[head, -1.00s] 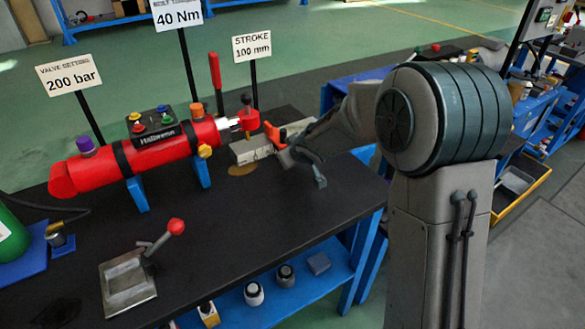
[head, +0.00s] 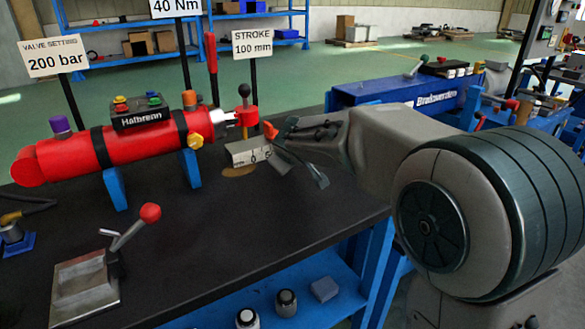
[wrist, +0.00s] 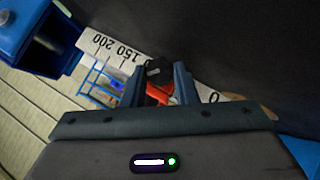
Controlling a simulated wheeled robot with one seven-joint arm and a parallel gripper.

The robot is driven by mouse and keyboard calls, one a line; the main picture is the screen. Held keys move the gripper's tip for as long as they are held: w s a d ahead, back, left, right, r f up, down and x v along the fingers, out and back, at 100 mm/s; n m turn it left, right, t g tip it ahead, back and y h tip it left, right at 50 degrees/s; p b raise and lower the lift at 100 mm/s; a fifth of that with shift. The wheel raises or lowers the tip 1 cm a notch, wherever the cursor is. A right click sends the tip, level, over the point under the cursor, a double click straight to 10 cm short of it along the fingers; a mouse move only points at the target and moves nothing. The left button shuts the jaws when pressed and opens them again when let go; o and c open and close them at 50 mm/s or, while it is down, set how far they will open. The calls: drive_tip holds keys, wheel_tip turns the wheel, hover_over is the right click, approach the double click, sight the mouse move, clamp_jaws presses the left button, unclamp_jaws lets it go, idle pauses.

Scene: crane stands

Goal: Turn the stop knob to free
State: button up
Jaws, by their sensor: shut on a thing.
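In the wrist view a black knob (wrist: 158,70) sits between the two fingers of my gripper (wrist: 158,80), above an orange-red stop piece (wrist: 158,93). My gripper is shut on the knob. The stop piece is on a white scale bar (wrist: 105,45) marked 200, 150 and 0; its middle part is hidden. In the head view the bar (head: 240,153) lies in front of the red cylinder's rod end. The orange stop piece (head: 270,130) shows at its right, beside my gripper (head: 277,145). The knob's setting mark is not readable.
A red cylinder (head: 75,158) on blue stands lies along the black bench (head: 200,240). A red-knobbed lever (head: 150,213) stands front left. Signs read 200 bar, 40 Nm and STROKE 100 mm (head: 252,44). A blue bench (head: 410,97) stands behind my arm.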

drive_tip(key=shift+b, duration=0.4)
drive_tip(key=o, duration=1)
drive_tip(key=p, duration=0.5)
drive_tip(key=shift+r, duration=0.25)
drive_tip(key=g+y+p, duration=0.1)
drive_tip(key=p, duration=0.4)
drive_tip(key=m+p, duration=0.1)
drive_tip(key=p, duration=0.4)
drive_tip(key=shift+w+d+r+g+y, duration=0.1)
drive_tip(key=shift+d+r+g+y, duration=0.1)
drive_tip(key=shift+g+y, duration=0.2)
drive_tip(key=m+y+p, duration=0.1)
drive_tip(key=p, duration=0.4)
drive_tip(key=g+y+p, duration=0.1)
drive_tip(key=p, duration=0.5)
drive_tip(key=shift+w+d+m, duration=0.15)
drive_tip(key=shift+m, duration=0.25)
drive_tip(key=p, duration=0.3)
drive_tip(key=shift+d+g+y, duration=0.1)
drive_tip(key=shift+g+y, duration=0.2)
drive_tip(key=shift+g, duration=0.1)
